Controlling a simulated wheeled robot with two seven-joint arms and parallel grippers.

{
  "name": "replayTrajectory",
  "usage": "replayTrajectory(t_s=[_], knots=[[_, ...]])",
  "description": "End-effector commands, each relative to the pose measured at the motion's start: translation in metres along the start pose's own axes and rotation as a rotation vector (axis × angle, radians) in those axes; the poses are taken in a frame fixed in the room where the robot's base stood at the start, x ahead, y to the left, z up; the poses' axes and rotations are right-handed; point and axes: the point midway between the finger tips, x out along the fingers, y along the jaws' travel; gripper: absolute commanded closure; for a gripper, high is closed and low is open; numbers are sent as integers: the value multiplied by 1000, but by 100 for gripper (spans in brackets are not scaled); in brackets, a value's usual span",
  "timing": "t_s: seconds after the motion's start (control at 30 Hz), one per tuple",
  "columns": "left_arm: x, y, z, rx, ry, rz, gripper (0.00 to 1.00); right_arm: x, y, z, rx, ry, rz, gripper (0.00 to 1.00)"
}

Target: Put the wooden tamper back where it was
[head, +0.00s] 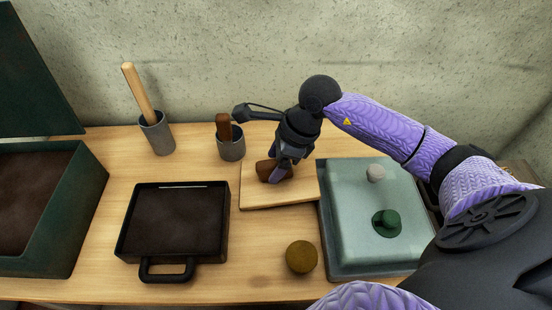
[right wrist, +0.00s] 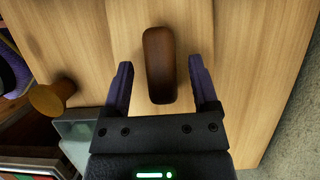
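A dark brown, rounded wooden block (head: 266,169) lies on a light wooden board (head: 262,200) on the bench. In the right wrist view the block (right wrist: 160,65) shows between my right gripper's fingers (right wrist: 160,75), with a gap on each side. My right gripper (head: 277,172) is open, low over the board, and partly hides the block in the head view. A yellow-brown wooden piece with a round top (head: 301,257) stands at the bench's front; it also shows in the right wrist view (right wrist: 52,96). I cannot tell which wooden piece is the tamper. My left gripper is out of view.
Behind are a grey cup (head: 231,148) with a dark brown handle and another (head: 158,138) with a pale rod. A black tray (head: 172,262) lies left, beside an open green box (head: 75,225). A pale green lidded case (head: 350,215) stands right of the board.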

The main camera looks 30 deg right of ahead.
Motion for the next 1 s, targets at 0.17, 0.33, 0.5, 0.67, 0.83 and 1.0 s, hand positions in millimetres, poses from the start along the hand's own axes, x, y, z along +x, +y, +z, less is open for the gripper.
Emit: replayTrajectory(t_s=[0.17,0.33,0.5,0.67,0.83,1.0], knots=[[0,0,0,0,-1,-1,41,0,0,0,0,0,0,24],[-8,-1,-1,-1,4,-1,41,-16,-1,2,0,1,-4,24],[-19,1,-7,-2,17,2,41,-66,-1,2,-1,3,-6,24],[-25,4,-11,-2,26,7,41,-105,0,2,0,2,-4,24],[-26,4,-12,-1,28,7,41,-123,0,2,0,1,-1,24],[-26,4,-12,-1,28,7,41,-124,0,2,0,0,0,24]])
